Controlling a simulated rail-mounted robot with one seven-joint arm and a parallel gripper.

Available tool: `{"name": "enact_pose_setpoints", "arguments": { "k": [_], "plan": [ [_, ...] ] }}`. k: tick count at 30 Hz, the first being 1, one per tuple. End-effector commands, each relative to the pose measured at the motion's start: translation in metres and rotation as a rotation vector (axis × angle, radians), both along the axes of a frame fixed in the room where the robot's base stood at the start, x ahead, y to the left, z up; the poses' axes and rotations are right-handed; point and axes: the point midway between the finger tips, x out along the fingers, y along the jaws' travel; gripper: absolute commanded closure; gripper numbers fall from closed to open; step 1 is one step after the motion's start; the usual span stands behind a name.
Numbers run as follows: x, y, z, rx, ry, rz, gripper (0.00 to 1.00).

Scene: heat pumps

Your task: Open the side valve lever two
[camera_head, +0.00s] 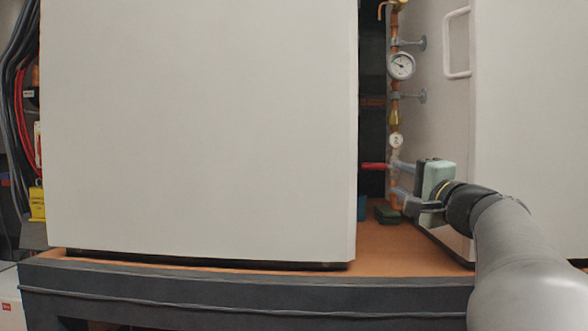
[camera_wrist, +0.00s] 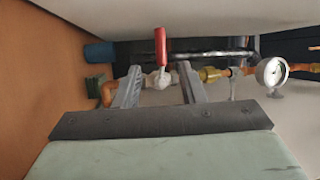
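The side valve's red lever (camera_head: 374,166) sticks out to the left from a vertical copper pipe, below a round tag marked 2 (camera_head: 396,140). In the wrist view the red lever (camera_wrist: 160,46) points up from a silvery valve body (camera_wrist: 158,79). My gripper (camera_head: 393,178) is at the pipe from the right, with one finger above the other. In the wrist view my gripper (camera_wrist: 159,69) is open, its two fingers apart on either side of the valve body and the lever's base. I cannot tell whether a finger touches them.
A pressure gauge (camera_head: 401,66) sits higher on the same pipe. A large white cabinet (camera_head: 200,130) stands close on the left, and a white panel with a handle (camera_head: 457,43) on the right. The gap between them is narrow. A dark green block (camera_head: 387,214) lies on the orange-brown surface (camera_head: 400,240).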

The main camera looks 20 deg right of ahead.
Motion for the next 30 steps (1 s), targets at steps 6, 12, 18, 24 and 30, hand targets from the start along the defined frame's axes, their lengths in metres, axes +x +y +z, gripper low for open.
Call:
{"name": "enact_pose_setpoints", "arguments": {
  "k": [6,12,18,24,30],
  "plan": [
    [0.026,-0.003,0.006,0.008,-0.004,-0.003,0.63],
    [0.066,-0.008,0.014,0.008,-0.004,-0.003,0.63],
    [0.099,-0.011,0.021,0.006,-0.004,-0.003,0.63],
    [0.116,-0.013,0.023,0.006,-0.006,-0.002,0.63],
    [0.118,-0.013,0.022,0.006,-0.005,-0.004,0.63]
  ]
}}
